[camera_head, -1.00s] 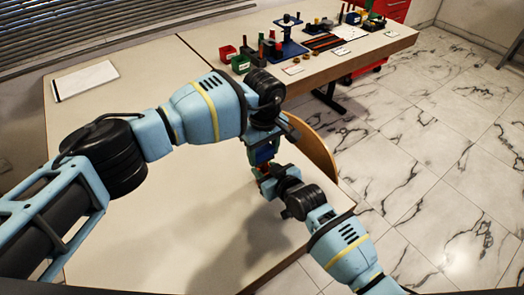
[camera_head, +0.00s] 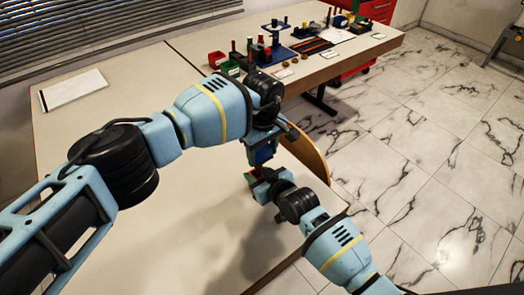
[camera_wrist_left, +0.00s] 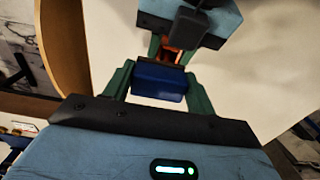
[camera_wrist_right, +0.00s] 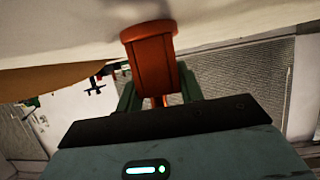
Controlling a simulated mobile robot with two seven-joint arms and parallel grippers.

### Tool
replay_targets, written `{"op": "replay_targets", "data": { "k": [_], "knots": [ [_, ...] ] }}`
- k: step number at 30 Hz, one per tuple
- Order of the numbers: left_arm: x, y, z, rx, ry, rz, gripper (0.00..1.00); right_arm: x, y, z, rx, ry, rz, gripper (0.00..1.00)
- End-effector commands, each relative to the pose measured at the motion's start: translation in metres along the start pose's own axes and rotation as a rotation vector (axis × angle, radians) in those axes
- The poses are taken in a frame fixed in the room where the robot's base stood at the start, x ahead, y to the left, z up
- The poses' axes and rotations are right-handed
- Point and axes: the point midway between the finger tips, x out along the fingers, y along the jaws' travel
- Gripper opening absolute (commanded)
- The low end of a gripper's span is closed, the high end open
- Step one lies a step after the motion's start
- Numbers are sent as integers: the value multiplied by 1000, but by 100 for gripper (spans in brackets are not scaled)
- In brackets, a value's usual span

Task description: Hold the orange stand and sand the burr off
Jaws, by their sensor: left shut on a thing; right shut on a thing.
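My left gripper (camera_head: 263,158) is shut on a blue block (camera_wrist_left: 159,80), which sits between its green fingers in the left wrist view. My right gripper (camera_head: 263,182) is shut on the orange stand (camera_wrist_right: 152,60), held between its green fingers in the right wrist view. A bit of the orange stand also shows past the blue block in the left wrist view (camera_wrist_left: 176,50). The two grippers are close together, left above right, near the table's edge. I cannot tell whether block and stand touch. I cannot make out a burr.
The white table (camera_head: 110,225) is mostly clear. A wooden curved edge piece (camera_head: 308,152) is just right of the grippers. A white pad (camera_head: 74,91) lies at the left. Red (camera_head: 216,60) and green bins, a blue stand (camera_head: 283,50) and small parts are at the back.

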Motion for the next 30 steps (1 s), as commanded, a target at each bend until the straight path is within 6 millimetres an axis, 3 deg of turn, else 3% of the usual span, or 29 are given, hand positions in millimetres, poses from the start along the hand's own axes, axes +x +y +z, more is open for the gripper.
{"op": "replay_targets", "data": {
  "k": [21, 30],
  "knots": [
    [6, -32, 1, -1, -5, -10, 32, 0, -1, -3, 3, 8, -1, 12],
    [6, -35, 0, -2, -4, -13, 32, 0, 0, -3, 2, 8, 1, 12]
  ]
}}
